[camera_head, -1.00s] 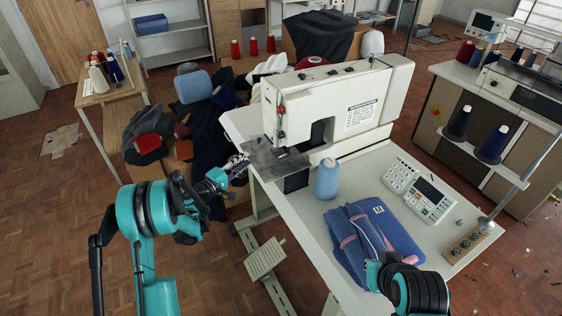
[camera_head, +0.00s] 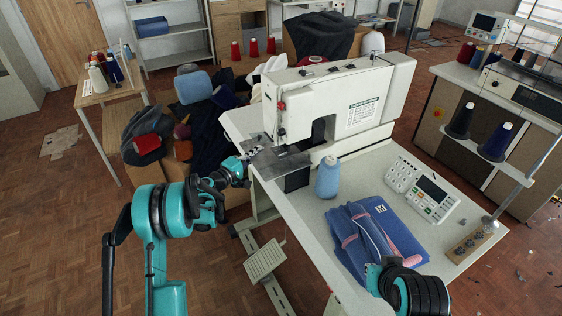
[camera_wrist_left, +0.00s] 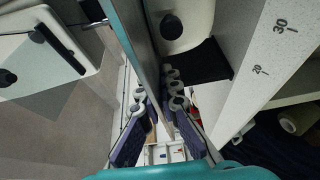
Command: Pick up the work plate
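The work plate, a flat dark-grey metal plate (camera_head: 282,162), lies at the left end of the sewing machine's bed, under the needle head. My left gripper (camera_head: 252,151) is at the plate's left edge in the head view. In the left wrist view its two padded fingers (camera_wrist_left: 160,132) stand apart with a gap between them. A long grey metal strip, perhaps the plate seen edge-on, runs down towards this gap; I cannot tell whether the fingers touch it.
The white sewing machine (camera_head: 340,92) stands over the plate. A light blue thread cone (camera_head: 327,178), folded blue garments (camera_head: 365,238) and a control panel (camera_head: 424,192) are on the white table (camera_head: 300,212). Dark cloth and spools are heaped behind my left arm.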

